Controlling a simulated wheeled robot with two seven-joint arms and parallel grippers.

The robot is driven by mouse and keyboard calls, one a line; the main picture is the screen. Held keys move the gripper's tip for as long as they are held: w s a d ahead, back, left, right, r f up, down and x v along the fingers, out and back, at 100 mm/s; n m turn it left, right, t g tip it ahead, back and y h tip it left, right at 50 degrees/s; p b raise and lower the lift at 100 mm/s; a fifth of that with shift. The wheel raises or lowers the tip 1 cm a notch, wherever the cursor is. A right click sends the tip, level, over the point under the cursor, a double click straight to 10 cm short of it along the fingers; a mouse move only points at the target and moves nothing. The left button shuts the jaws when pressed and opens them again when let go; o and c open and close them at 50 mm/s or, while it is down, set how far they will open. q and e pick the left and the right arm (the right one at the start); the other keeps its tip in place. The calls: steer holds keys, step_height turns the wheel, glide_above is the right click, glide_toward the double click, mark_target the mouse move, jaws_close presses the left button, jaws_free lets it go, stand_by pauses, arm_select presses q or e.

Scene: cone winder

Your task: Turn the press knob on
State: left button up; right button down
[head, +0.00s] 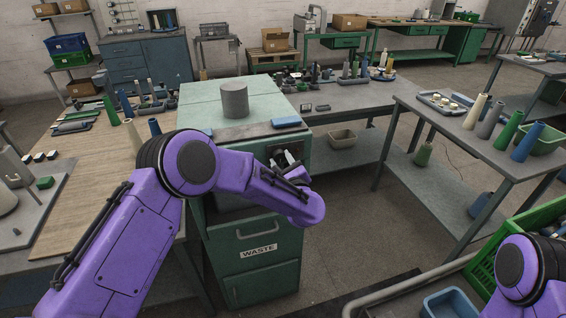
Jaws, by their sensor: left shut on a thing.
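The green cabinet (253,215) with the WASTE label stands in the middle, with a grey cylinder (235,98) on its top. My left arm reaches across the cabinet front. My left gripper (285,159) is at the upper front panel, its light-coloured fingers partly hidden by my wrist. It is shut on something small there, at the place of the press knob. The knob itself is hidden by the fingers and wrist, so its turn position cannot be told. My right arm shows at the bottom right, but its gripper is out of the picture.
A wooden-topped table (88,180) with cones is at the left. A grey table (490,135) with cones and a tray stands at the right. A green crate (520,245) and a blue bin (450,303) are near my right arm. Floor right of the cabinet is open.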

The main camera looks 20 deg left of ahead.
arm_select(q)
steer(key=shift+f+m+b, duration=0.15)
steer(key=shift+m+b, duration=0.7)
steer(key=shift+b, duration=0.1)
steer(key=shift+f+m+b, duration=0.15)
steer(key=shift+m+b, duration=0.7)
steer(key=shift+b, duration=0.05)
steer(key=m+b, duration=0.3)
steer(key=m, duration=0.1)
steer(key=shift+a, duration=0.1)
steer(key=m+b, duration=0.1)
steer(key=m, duration=0.1)
steer(key=m+b, duration=0.1)
steer(key=m, duration=0.2)
steer(key=shift+s+r, duration=0.1)
steer(key=shift+r, duration=0.1)
steer(key=m, duration=0.2)
steer(key=shift+r+m, duration=0.1)
steer(key=shift+m, duration=1.6)
steer(key=shift+r, duration=0.1)
steer(key=o, duration=1.1)
